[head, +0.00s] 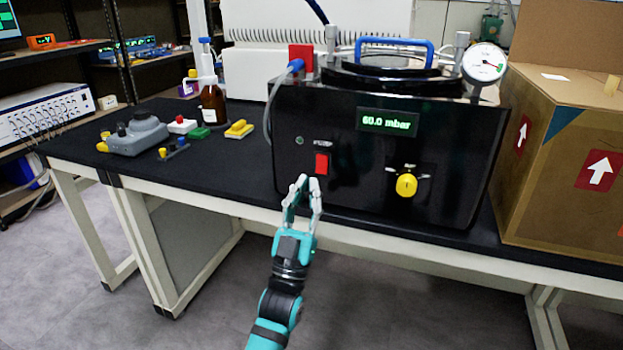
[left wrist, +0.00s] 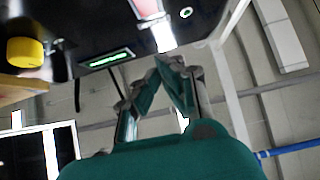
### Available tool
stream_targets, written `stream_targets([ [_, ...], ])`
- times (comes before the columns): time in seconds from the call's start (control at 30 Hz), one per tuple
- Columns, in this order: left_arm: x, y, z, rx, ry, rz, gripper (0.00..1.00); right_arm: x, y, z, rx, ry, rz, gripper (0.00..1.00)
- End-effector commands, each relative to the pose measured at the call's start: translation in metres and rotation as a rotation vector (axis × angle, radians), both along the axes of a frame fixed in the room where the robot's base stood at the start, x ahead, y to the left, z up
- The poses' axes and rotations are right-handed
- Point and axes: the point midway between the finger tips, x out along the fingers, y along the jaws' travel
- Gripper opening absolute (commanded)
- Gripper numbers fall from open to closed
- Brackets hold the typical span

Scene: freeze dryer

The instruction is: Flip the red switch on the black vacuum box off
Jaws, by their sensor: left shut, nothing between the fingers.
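The black vacuum box (head: 345,190) stands on the dark bench top, its front panel facing me. The red switch (head: 321,163) sits on the left part of that panel, below a small label. It also shows at the top of the left wrist view (left wrist: 148,7). I cannot tell which way the switch is tipped. My left gripper (head: 308,186) is shut and empty, just below and slightly left of the switch in the head view. In the left wrist view, its fingers (left wrist: 160,72) point toward the switch area. Contact is not clear. My right gripper is not in view.
The panel has a display (head: 387,122) reading 60.0 mbar and a yellow knob (head: 406,185) right of the switch. A hose (head: 268,120) runs down the box's left side. A large cardboard box (head: 560,130) stands at right. A brown bottle (head: 213,104) and small items stand left.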

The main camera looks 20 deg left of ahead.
Motion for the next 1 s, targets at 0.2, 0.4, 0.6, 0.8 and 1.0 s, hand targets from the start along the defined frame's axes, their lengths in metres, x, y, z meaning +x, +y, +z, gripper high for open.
stream_targets([
  [0.2,-0.03,0.001,-0.025,0.0,0.003,0.0,0.0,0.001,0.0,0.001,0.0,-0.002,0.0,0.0],
  [0.4,-0.053,0.002,-0.042,0.0,0.001,0.0,0.0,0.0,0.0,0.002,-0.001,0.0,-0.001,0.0],
  [0.6,-0.061,0.002,-0.048,0.0,-0.001,0.0,0.0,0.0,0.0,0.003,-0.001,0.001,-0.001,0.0],
  [0.8,-0.061,0.002,-0.047,0.0,-0.002,0.0,0.0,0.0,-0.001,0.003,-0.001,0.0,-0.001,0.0],
  [1.0,-0.061,0.002,-0.048,0.0,-0.001,0.0,0.0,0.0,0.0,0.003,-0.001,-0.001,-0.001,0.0],
])
